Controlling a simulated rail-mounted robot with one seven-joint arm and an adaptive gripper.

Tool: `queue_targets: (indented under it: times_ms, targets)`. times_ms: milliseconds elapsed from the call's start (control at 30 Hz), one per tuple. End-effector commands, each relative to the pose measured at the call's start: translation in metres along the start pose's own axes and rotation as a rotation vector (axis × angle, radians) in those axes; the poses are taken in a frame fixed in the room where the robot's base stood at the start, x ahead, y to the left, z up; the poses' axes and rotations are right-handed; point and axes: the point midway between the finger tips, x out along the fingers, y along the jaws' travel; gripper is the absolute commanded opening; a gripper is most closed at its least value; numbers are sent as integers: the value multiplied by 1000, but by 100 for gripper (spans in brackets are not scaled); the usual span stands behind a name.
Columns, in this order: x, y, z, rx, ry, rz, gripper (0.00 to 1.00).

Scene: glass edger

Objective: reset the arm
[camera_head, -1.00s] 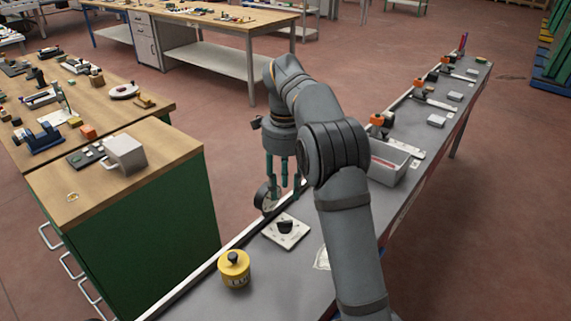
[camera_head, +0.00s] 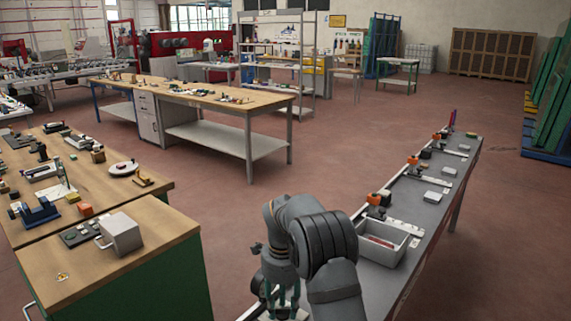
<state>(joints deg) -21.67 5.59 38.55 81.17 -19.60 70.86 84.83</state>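My gripper (camera_head: 282,299) is at the bottom middle of the head view, low over the near end of the grey bench (camera_head: 408,275). My arm is bent in front of the bench. A white plate lies partly in view below the fingers, mostly hidden.
A grey bin (camera_head: 381,240) stands on the bench right of my arm. Orange-topped tools (camera_head: 378,199) and small grey boxes (camera_head: 433,198) line the bench behind it. A wooden workbench (camera_head: 105,265) with a metal box (camera_head: 121,234) is at left. Open floor lies between.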

Motion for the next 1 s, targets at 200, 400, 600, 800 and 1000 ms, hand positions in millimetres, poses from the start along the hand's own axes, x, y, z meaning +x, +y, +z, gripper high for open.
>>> queue_targets:
  times_ms: [200,400,600,800,1000]
  targets:
    - [0,0,0,-35,0,0,35]
    - [0,0,0,-34,0,0,35]
    - [-12,-1,0,0,-1,-3,35]
    - [-49,-2,1,-1,-1,-5,35]
    - [-88,-2,0,-1,-1,-4,35]
